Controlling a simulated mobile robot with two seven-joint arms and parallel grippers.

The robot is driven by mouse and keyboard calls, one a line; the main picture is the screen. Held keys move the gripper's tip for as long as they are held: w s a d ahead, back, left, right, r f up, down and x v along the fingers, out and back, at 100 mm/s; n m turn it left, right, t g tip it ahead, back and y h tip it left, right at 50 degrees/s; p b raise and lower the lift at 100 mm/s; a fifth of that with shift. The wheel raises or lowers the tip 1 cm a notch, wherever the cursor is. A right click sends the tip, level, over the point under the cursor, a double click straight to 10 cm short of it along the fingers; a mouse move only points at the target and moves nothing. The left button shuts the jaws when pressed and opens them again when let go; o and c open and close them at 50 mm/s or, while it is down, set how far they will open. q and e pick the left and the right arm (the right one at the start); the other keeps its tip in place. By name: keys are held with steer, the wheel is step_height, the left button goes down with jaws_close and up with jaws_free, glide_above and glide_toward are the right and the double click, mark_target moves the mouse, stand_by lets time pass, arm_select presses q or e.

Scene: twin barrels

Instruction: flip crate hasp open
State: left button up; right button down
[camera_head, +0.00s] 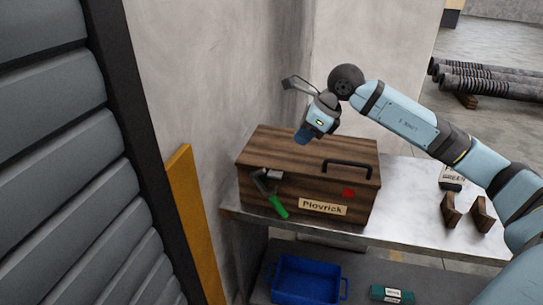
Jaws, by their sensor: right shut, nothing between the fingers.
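A brown wooden crate (308,184) with a black handle, a red mark and a label reading "Plovrick" stands on a metal bench. On its front left is the hasp (266,184), grey metal with a green grip (278,207) that slants down to the right against the crate's front. The lid looks down. My right gripper (302,136) is above the crate's top, behind and to the right of the hasp and apart from it. My left gripper is not in view.
The metal bench (400,232) also bears brown wooden wedges (482,214) and a small labelled item (451,178) at the right. Below are a blue bin (304,279) and a green box (391,294). A concrete wall (205,90) rises behind the crate; a slatted shutter (60,150) stands left.

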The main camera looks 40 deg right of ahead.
glide_toward(265, 171)
step_height(265, 171, down, 3)
steer(key=shift+w+a+f+p, duration=0.8)
steer(key=shift+w+a+f, duration=0.05)
steer(key=shift+f, duration=0.25)
steer(key=shift+w+a+f, duration=0.25)
steer(key=shift+w+f, duration=0.05)
steer(key=shift+f, duration=0.05)
steer(key=shift+r, duration=0.1)
steer(key=shift+w+a+r+g+h+p, duration=0.1)
steer(key=shift+w+g+h+p, duration=0.1)
steer(key=shift+g+h+p, duration=0.3)
steer(key=shift+w+a+p, duration=0.1)
steer(key=shift+p, duration=0.3)
steer(key=shift+g, duration=0.3)
